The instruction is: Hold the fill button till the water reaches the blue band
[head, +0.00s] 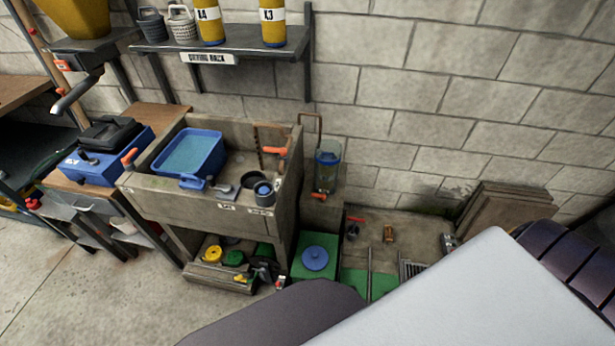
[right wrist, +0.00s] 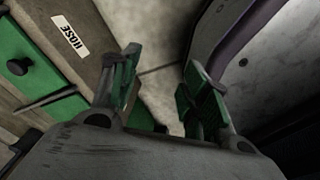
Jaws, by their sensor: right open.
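A clear vessel (head: 327,178) with a blue part near its top stands on a ledge right of the stone sink, by a bent pipe. The water level in it is too small to read. A blue tub (head: 188,155) holding water sits in the sink. I cannot pick out the fill button for sure. My right gripper (right wrist: 160,88) shows in the right wrist view, open and empty, its green-padded fingers apart above a pale floor. It does not show in the head view. My left gripper is not in view.
A green box with a blue round lid (head: 315,258) stands below.

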